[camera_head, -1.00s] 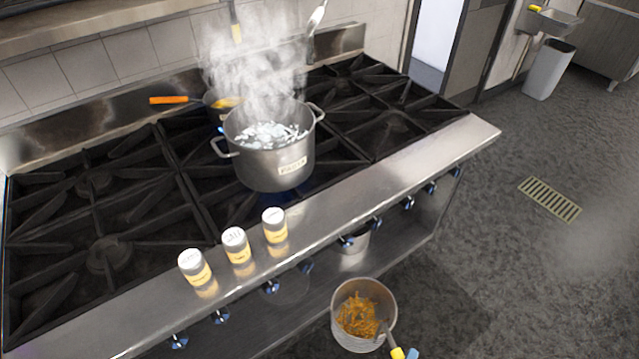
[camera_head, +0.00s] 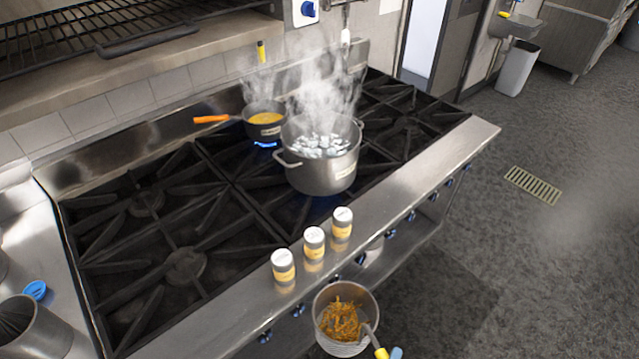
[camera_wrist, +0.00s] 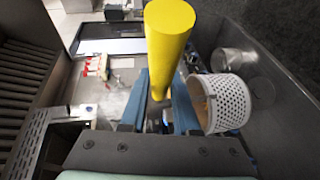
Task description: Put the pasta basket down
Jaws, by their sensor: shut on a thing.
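The pasta basket (camera_head: 330,341) is a round metal basket with orange-brown pasta inside and a yellow handle (camera_head: 381,354). In the head view it hangs in front of the stove's front edge, below the shakers and clear of the stove top. In the wrist view its white perforated side (camera_wrist: 232,103) shows at right, tilted, with the thick yellow handle in the middle. My gripper (camera_wrist: 160,108) has its blue fingers on both sides of the handle and is shut on it. Only a blue bit of the gripper shows at the bottom of the head view.
A steaming pot (camera_head: 322,165) stands on the stove (camera_head: 185,265), with an orange-handled pan (camera_head: 264,122) behind it. Three shakers (camera_head: 314,243) stand on the front ledge. A steel worktop (camera_head: 35,240) with a metal container (camera_head: 35,330) lies at left. The floor at right is open.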

